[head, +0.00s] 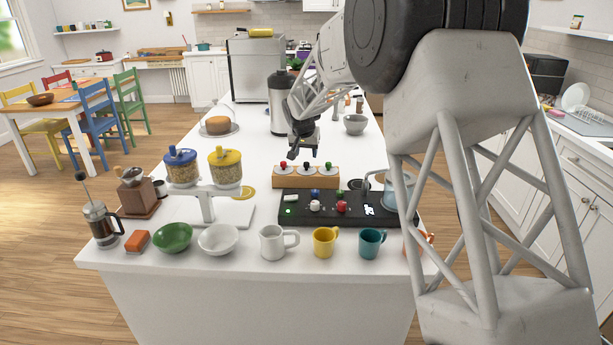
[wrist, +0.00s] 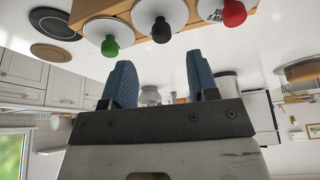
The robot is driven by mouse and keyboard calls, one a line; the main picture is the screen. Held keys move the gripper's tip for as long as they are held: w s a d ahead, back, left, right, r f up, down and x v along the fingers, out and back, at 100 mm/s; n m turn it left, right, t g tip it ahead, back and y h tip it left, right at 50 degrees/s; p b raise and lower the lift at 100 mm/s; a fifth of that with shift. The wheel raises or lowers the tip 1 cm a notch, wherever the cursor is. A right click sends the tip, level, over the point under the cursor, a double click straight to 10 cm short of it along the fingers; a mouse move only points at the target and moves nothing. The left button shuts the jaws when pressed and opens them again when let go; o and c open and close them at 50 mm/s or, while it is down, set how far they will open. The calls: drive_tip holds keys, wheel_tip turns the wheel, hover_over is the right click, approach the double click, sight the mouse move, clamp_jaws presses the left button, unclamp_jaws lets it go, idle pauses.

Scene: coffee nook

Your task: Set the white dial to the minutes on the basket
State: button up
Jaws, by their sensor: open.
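A black control panel (head: 330,220) lies on the counter with a white dial (head: 315,206), a blue dial (head: 314,193) and a red dial (head: 340,206). The white dial's setting is too small to read. Behind it stands a wooden holder (head: 305,184) with three white discs topped by coloured knobs. In the wrist view, the green knob (wrist: 110,46), black knob (wrist: 161,30) and red knob (wrist: 234,13) show, with partly cut-off black lettering near the red one. I cannot tell which thing is the basket. My gripper (head: 303,151) is open and empty above the holder; its blue fingers (wrist: 163,84) are apart.
Yellow and teal mugs (head: 325,242), a white jug (head: 272,243) and bowls (head: 174,238) line the front edge. Two grain jars (head: 182,168) stand left of the panel. A kettle (head: 398,196) stands at its right end.

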sight(307, 162)
drive_tip(key=shift+x, duration=2.6)
drive_tip(key=shift+w+a, duration=0.1)
drive_tip(key=shift+w, duration=0.05)
drive_tip(key=shift+c, duration=0.3)
clamp_jaws()
